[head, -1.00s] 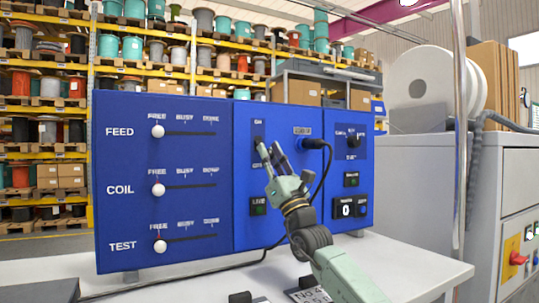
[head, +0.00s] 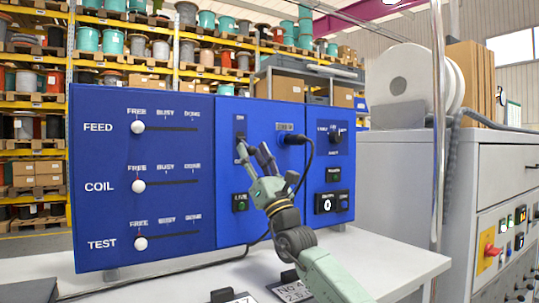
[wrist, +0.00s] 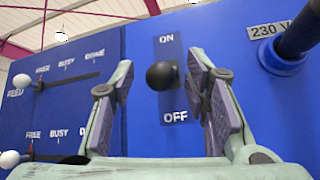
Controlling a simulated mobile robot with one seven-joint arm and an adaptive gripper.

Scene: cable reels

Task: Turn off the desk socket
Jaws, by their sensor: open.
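The desk socket is on the blue panel; its label "230 V" (wrist: 270,28) is beside a round socket with a black plug (wrist: 300,35) in it. Left of it is a switch with a black ball knob (wrist: 162,75), between "ON" above and "OFF" below. In the head view the plug (head: 294,139) and its cable show, and the green "LIVE" light (head: 240,203) looks lit. My gripper (head: 254,150) is open at the switch. In the wrist view its fingers (wrist: 162,85) stand either side of the knob, with gaps. The head view partly hides the knob behind a finger.
Left on the panel are the FEED (head: 138,127), COIL (head: 138,186) and TEST (head: 140,243) sliders, all at FREE. A rotary knob (head: 336,134) and buttons sit right of the plug. A metal post (head: 438,120) and grey cabinet (head: 395,190) stand right.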

